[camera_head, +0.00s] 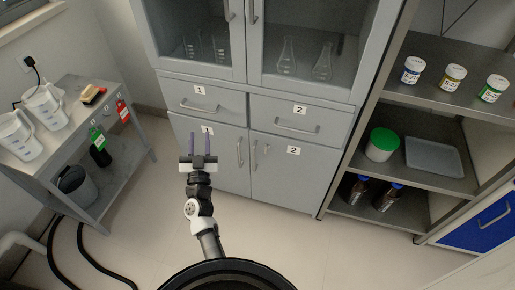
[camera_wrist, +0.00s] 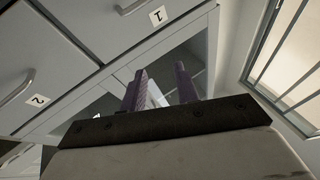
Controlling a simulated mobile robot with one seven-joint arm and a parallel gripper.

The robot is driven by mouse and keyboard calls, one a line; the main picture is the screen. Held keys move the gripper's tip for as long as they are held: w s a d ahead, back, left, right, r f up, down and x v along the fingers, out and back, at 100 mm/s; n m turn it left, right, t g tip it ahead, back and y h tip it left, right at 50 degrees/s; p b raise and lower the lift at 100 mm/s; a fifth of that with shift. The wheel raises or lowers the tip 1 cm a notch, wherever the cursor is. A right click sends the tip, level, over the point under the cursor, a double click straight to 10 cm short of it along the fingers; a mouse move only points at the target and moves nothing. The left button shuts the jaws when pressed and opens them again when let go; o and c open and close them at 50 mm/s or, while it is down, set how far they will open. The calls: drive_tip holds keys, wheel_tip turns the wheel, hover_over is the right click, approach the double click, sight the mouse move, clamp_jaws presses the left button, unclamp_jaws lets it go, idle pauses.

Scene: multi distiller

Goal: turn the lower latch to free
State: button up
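I cannot make out a latch in either view. My gripper (camera_head: 196,145) is open and empty, its two purple fingers pointing up the picture in front of the grey cabinet (camera_head: 222,166). In the wrist view, my gripper (camera_wrist: 160,90) has its fingers apart with nothing between them. That view shows tilted grey panels with handles and number labels beyond the fingers. In the head view, the fingers partly cover the left lower door and its label.
An open shelf (camera_head: 425,180) with jars and bottles stands at right. A blue drawer front (camera_head: 485,226) is at far right. Floor by the cabinet is clear.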

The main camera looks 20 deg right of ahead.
drive_tip(key=s+d+f+m+g+h, duration=0.1)
drive_tip(key=s+d+f+g+h, duration=0.15)
drive_tip(key=d+f, duration=0.45)
drive_tip(key=m+g+h, duration=0.2)
drive_tip(key=g+h, duration=0.1)
drive_tip(key=g, duration=0.1)
approach(265, 151)
drive_tip(key=shift+y, duration=0.25)
drive_tip(key=x, duration=0.3)
drive_tip(key=r+b+x, duration=0.1)
drive_tip(key=x, duration=0.5)
drive_tip(key=shift+d+r, duration=0.2)
clamp_jaws()
